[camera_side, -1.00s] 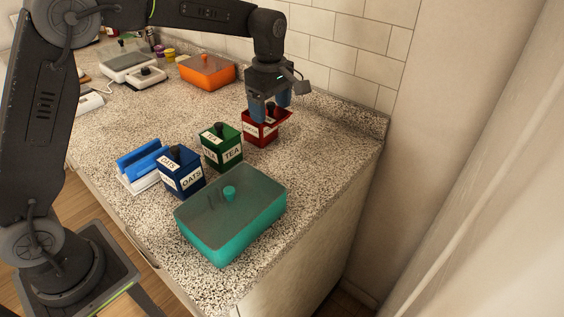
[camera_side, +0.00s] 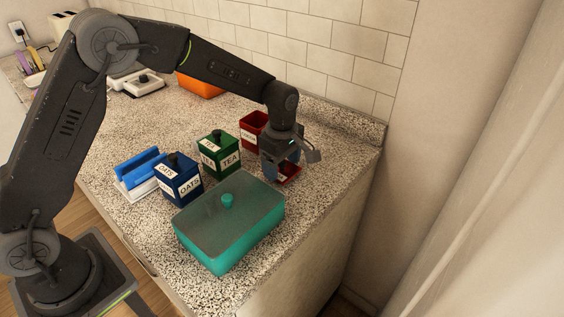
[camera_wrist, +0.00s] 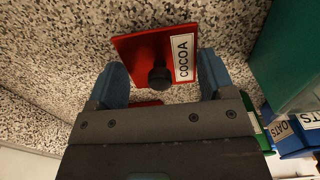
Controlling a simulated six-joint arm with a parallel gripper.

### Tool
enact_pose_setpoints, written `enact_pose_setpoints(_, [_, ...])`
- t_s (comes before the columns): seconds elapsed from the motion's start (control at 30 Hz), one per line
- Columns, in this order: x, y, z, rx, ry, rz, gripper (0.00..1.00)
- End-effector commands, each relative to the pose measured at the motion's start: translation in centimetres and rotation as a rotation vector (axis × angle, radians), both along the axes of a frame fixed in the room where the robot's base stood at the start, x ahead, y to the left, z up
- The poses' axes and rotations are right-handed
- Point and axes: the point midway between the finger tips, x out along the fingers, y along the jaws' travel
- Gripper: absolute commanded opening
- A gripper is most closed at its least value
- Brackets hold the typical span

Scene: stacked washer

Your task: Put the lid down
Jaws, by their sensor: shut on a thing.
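My gripper (camera_side: 281,170) is shut on the red cocoa lid (camera_side: 289,175), which is low over the counter to the right of the tea canister. In the wrist view, the lid (camera_wrist: 140,50) is a red square with a white COCOA label and a dark knob between my fingers (camera_wrist: 162,80). The red canister (camera_side: 252,130) stands open behind and to the left of my gripper, apart from the lid. Whether the lid touches the counter cannot be told.
A green tea canister (camera_side: 226,162) and a blue oats canister (camera_side: 181,187) stand to the left. A teal lidded box (camera_side: 228,240) is close in front of my gripper. The counter (camera_side: 335,150) to the right is bare up to its edge. A tiled wall (camera_side: 340,60) stands behind.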

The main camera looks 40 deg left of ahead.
Motion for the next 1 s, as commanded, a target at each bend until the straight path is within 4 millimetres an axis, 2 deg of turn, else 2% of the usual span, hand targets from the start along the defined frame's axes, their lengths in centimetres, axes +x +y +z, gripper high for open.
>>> enact_pose_setpoints(0.33, [0.0,0.0,-0.3,0.000,0.000,0.000,0.53])
enact_pose_setpoints(0.37, [0.0,0.0,-0.4,0.000,0.000,0.000,0.76])
enact_pose_setpoints(0.6, [0.0,0.0,-0.3,0.000,-0.001,0.000,0.99])
enact_pose_setpoints(0.87, [0.0,0.0,-0.2,0.000,-0.002,0.000,1.00])
enact_pose_setpoints(1.0, [0.1,0.0,1.1,-0.001,-0.006,0.000,1.00])
